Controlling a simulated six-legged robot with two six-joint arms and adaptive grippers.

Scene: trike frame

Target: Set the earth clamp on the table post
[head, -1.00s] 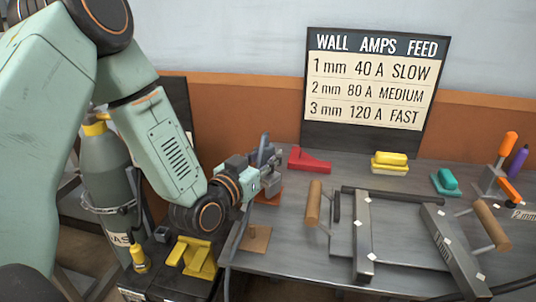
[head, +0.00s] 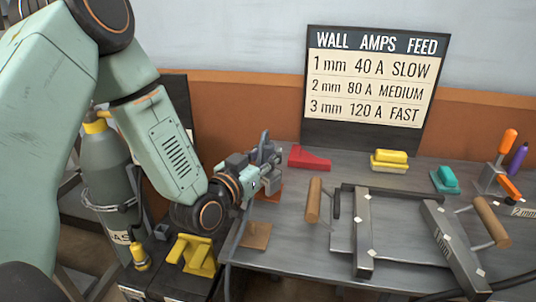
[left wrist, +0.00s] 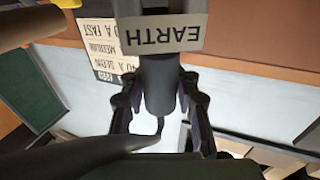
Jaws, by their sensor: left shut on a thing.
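My left gripper (head: 266,160) is at the back left of the table, above a small orange-brown block (head: 270,190). In the left wrist view, its two dark fingers (left wrist: 158,112) are shut on a grey rounded body, the earth clamp (left wrist: 160,88). A pale label (left wrist: 163,35) reading EARTH, upside down, shows just beyond the fingers. A dark curved cable or arm part crosses below the clamp in that view. In the head view the clamp is small and mixed with the gripper. I cannot make out the table post clearly or tell whether the clamp touches it. My right gripper is not in view.
The grey table (head: 300,235) holds a metal frame with wooden handles (head: 363,235), a red block (head: 309,158), a yellow block (head: 389,160) and a teal block (head: 445,180). A gas bottle (head: 108,165) and yellow stand (head: 199,255) are at left. A sign board (head: 368,85) stands behind.

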